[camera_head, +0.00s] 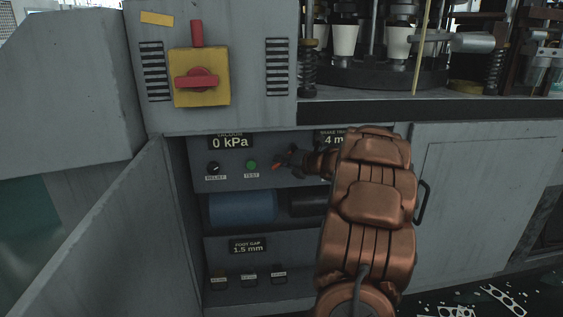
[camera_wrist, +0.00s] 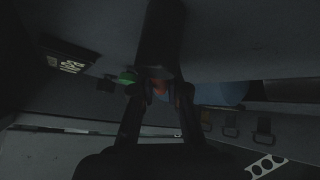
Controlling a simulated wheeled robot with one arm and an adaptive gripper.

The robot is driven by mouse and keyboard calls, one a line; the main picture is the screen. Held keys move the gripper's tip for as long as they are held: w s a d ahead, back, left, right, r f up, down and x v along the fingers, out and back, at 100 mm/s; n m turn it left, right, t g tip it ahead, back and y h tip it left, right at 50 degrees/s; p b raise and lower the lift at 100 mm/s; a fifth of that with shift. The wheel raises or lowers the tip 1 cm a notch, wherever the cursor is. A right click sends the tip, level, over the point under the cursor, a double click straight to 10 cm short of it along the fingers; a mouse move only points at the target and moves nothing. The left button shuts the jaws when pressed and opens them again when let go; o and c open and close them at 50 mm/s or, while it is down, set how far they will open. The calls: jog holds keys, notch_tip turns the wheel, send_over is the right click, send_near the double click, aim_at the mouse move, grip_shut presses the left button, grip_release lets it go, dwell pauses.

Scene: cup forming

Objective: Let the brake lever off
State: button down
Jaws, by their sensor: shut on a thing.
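My gripper (camera_head: 284,163) reaches into the open cabinet, at the panel right of the green TEST button (camera_head: 252,165). Its fingers are shut on a small red part, which I take for the brake lever (camera_head: 276,166). In the wrist view the red-orange part (camera_wrist: 160,87) shows between the two fingertips (camera_wrist: 158,92), with the green button (camera_wrist: 128,77) just left of it. A dark bar-like shape stands above it there. My arm and fingers hide most of the lever, so its angle cannot be told. The panel label at right is partly covered by my arm.
The cabinet door (camera_head: 120,235) stands open at left. A black RELIEF knob (camera_head: 213,168) is left of the button. A blue cylinder (camera_head: 243,208) lies below the panel. A yellow switch box (camera_head: 187,92) with a red handle is above. Punched scrap (camera_head: 500,298) litters the floor.

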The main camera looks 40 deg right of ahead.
jog(key=d+n+g+h, duration=0.1)
jog(key=s+d+f+n+g+h+p, duration=0.1)
jog(key=n+g+h, duration=0.1)
jog(key=s+d+n+g+h, duration=0.1)
jog(key=n+g, duration=0.1)
jog(key=shift+s+d+f+p, duration=0.1)
jog(key=shift+s+f+p, duration=0.15)
jog(key=shift+f+p, duration=0.1)
dwell(0.4)
jog(key=shift+h, duration=0.3)
jog(key=c, duration=1.2)
grip_release()
jog(key=shift+o, duration=0.2)
